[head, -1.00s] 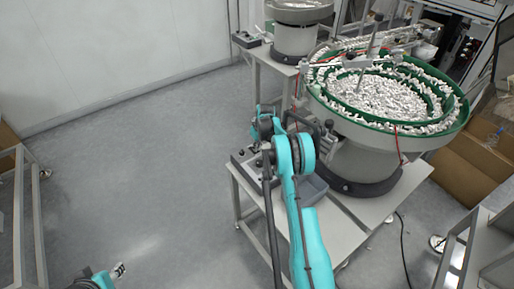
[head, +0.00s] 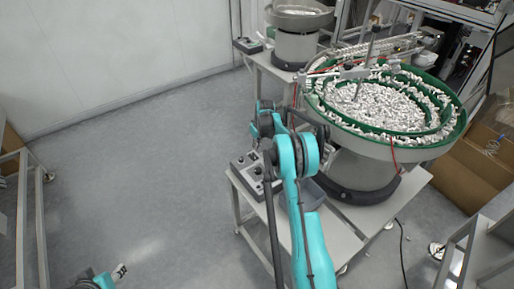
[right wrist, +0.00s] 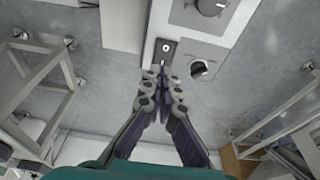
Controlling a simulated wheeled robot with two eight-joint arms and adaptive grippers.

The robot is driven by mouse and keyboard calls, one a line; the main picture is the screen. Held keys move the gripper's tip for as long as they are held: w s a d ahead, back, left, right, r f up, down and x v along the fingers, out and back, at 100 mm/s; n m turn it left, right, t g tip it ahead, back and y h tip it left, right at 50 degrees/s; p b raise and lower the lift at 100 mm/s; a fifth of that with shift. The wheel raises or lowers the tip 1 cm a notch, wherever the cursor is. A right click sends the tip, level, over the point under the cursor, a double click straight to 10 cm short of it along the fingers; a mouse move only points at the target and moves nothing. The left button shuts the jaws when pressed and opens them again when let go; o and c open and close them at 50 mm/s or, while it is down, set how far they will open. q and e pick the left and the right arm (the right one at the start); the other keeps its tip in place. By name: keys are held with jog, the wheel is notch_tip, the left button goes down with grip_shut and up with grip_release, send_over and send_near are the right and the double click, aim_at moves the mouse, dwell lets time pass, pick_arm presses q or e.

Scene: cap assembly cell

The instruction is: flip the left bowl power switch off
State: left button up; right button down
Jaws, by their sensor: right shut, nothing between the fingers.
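A light grey control box (head: 243,180) with dark knobs sits on the table edge beside the large bowl feeder (head: 385,105). In the right wrist view, a pale control panel (right wrist: 183,28) carries a dark switch plate (right wrist: 165,47) with a white mark, plus a round dial and a small knob (right wrist: 199,68). My right gripper (right wrist: 160,70) is shut and empty, its tips at the lower edge of the switch plate; contact cannot be told. In the head view my right arm hides its fingertips. My left gripper (head: 119,271) is at the bottom left, away from the feeders; its opening is unclear.
A smaller bowl feeder (head: 298,18) stands behind, with another control box (head: 248,45) at its left. Cardboard boxes (head: 470,178) stand at the right.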

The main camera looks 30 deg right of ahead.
jog(key=s+p+v, duration=0.1)
jog(key=p+v, duration=0.1)
jog(key=v, duration=0.6)
jog(key=shift+s+f, duration=0.3)
jog(key=shift+s, duration=0.1)
